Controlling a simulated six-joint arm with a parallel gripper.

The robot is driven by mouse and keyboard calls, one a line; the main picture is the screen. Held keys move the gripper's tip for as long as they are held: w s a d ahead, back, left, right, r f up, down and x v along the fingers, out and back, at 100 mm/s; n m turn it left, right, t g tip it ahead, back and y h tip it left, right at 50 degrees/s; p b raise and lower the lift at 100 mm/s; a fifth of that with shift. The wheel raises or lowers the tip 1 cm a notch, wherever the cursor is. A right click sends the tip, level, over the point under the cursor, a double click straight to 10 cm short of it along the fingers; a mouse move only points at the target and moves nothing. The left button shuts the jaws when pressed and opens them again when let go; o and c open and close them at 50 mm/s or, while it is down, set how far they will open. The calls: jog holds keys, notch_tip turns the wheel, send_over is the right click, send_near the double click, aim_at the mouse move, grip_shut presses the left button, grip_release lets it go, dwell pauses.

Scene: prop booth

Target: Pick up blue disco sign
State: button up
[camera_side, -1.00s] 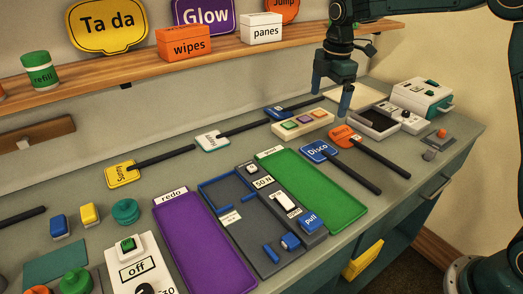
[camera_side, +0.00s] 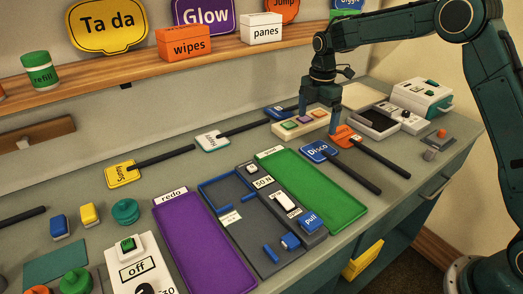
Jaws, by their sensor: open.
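The blue disco sign (camera_side: 318,151) lies flat on the grey bench, right of centre. Its blue plate with white lettering points to the back left, and its dark stick (camera_side: 357,177) runs toward the front right. My gripper (camera_side: 319,119) is open and empty, fingers pointing down. It is behind the disco sign, with its fingers around or just above the white button strip (camera_side: 300,123). I cannot tell whether it touches the strip.
An orange sign (camera_side: 344,137) lies close beside the disco sign on its right, its stick parallel. A green tray (camera_side: 318,190) is just left of it. A handheld console (camera_side: 378,122) and a white box (camera_side: 422,97) stand farther right.

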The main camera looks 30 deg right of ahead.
send_over(313, 153)
jog(key=shift+w+f, duration=0.15)
jog(key=shift+f, duration=2.45)
jog(key=shift+f, duration=2.55)
jog(key=c, duration=0.9)
